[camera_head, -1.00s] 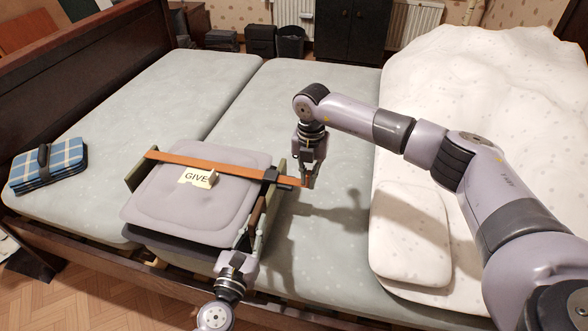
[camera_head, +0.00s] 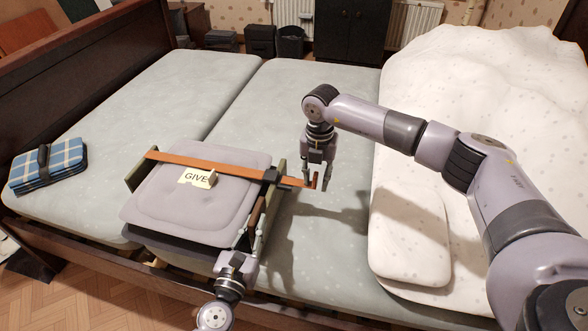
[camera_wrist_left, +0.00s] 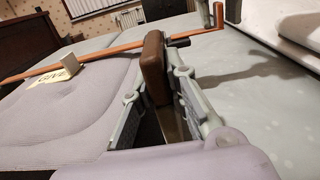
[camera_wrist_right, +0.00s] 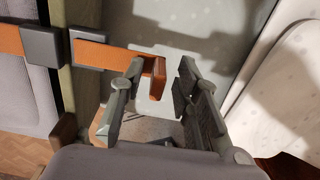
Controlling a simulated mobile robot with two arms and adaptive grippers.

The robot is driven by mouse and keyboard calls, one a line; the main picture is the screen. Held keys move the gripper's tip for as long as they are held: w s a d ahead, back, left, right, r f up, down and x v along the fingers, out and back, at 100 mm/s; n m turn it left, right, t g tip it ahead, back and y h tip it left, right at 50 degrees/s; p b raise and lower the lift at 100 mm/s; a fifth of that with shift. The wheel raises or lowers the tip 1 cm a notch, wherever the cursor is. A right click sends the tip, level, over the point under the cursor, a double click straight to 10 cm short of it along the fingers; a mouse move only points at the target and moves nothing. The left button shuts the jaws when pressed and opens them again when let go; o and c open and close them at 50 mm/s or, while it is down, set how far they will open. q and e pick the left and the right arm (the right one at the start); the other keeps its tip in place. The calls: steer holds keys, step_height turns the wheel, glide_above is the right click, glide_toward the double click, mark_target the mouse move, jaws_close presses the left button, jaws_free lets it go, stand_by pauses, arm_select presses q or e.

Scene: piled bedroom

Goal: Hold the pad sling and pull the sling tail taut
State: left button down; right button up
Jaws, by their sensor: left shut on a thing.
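A grey pad (camera_head: 205,195) lies on the bed with an orange strap (camera_head: 170,158) across it. The strap runs through a dark buckle (camera_head: 271,176) at the pad's right side. Its tail ends in an upturned orange tab (camera_head: 315,180). My left gripper (camera_head: 252,212) is shut on a brown grip block (camera_wrist_left: 154,68) at the pad's right side. My right gripper (camera_head: 317,178) is at the tail's end. In the right wrist view its fingers (camera_wrist_right: 155,98) stand apart, with the tab (camera_wrist_right: 157,78) near the left finger and a gap to the right one.
A card reading GIVE (camera_head: 193,178) and a small pale block sit on the pad. A folded blue plaid blanket (camera_head: 48,167) lies at the left. A white pillow (camera_head: 410,240) lies right of my right gripper. The mattress (camera_head: 345,235) between pad and pillow is clear.

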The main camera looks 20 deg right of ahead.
mark_target(316, 174)
arm_select(q)
steer(key=shift+w+a, duration=0.1)
steer(key=shift+a, duration=0.05)
arm_select(e)
steer(key=shift+r, duration=3.55)
steer(key=shift+a, duration=0.1)
arm_select(q)
steer(key=c, duration=1.5)
jaws_free()
steer(key=shift+o, duration=0.7)
steer(key=shift+o, duration=1.4)
steer(key=o, duration=0.4)
